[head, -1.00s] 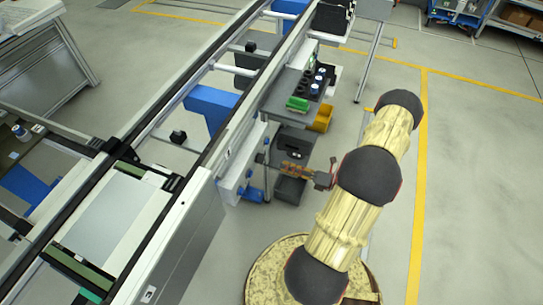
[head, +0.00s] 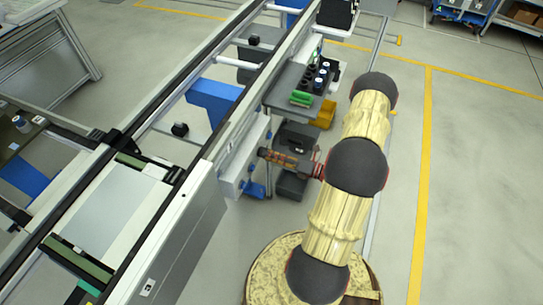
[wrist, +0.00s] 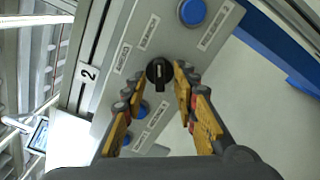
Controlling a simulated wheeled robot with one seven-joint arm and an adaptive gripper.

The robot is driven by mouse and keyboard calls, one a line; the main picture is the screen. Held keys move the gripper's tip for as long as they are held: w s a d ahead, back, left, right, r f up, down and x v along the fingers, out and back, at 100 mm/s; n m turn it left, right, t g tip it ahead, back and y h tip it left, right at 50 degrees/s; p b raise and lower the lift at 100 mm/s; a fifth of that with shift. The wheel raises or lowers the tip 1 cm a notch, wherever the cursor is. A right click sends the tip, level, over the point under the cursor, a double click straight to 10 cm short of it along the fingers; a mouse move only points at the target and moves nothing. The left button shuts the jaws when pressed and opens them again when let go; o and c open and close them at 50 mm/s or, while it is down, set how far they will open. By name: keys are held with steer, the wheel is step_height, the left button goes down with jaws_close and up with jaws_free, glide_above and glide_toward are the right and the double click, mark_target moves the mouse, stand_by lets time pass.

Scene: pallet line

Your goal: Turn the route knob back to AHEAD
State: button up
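The route knob (wrist: 160,72) is black and round with a pale pointer line, which lies roughly up and down in the wrist view. It sits on a grey control panel (wrist: 176,38) with small labels I cannot read. My gripper (wrist: 159,77) is open, with a yellow-and-black finger on either side of the knob. I cannot tell whether the fingers touch it. In the head view my gripper (head: 265,155) points left at the panel (head: 236,170) on the conveyor's side. The knob is not discernible there.
A blue button (wrist: 192,12) stands above the knob on the panel, and another blue button (wrist: 141,109) lies below, near the left finger. A grey shelf (head: 284,82) with dark cups and green blocks, and a yellow bin (head: 325,116), stand beyond my gripper.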

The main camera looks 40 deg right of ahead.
steer(key=shift+c, duration=0.5)
jaws_close()
steer(key=shift+n, duration=0.3)
steer(key=n, duration=1.1)
steer(key=shift+n, duration=0.3)
stand_by(0.3)
jaws_free()
